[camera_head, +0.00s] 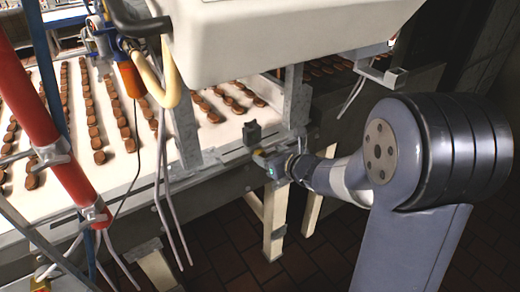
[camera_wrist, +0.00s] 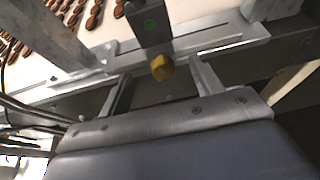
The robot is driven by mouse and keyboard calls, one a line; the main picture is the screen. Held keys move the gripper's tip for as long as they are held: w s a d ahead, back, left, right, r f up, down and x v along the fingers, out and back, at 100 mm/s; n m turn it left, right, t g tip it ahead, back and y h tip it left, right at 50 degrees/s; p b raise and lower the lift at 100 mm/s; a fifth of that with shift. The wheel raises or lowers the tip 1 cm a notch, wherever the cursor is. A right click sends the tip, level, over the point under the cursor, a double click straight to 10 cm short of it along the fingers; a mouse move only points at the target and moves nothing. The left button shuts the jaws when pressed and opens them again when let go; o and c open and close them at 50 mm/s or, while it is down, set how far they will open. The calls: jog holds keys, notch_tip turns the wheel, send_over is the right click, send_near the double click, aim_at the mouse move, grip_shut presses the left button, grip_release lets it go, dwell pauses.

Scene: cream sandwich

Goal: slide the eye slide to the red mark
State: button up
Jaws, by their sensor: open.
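The eye slide is a small dark grey block (camera_head: 252,133) standing on a metal rail along the front edge of the conveyor. In the wrist view the block (camera_wrist: 149,24) shows a green dot and a yellow knob (camera_wrist: 162,67) low on its front. My gripper (camera_head: 266,160) is just in front of the rail, below and a little right of the block. In the wrist view its open fingers (camera_wrist: 160,74) stand on either side of the knob, with gaps between. Whether the fingertips reach past the knob is unclear. I cannot make out a red mark in either view.
The pale conveyor belt (camera_head: 105,170) carries rows of brown biscuits. A metal post (camera_head: 186,135) stands left of the block and another (camera_head: 297,95) right of it, under a large cream housing (camera_head: 290,40). A red pipe (camera_head: 45,140) and cables hang at left.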

aim_at(259, 150)
jog(key=shift+p+x, duration=0.35)
jog(key=shift+x, duration=2.55)
jog(key=shift+c, duration=0.2)
jog(key=c, duration=1.2)
jog(key=shift+a, duration=0.1)
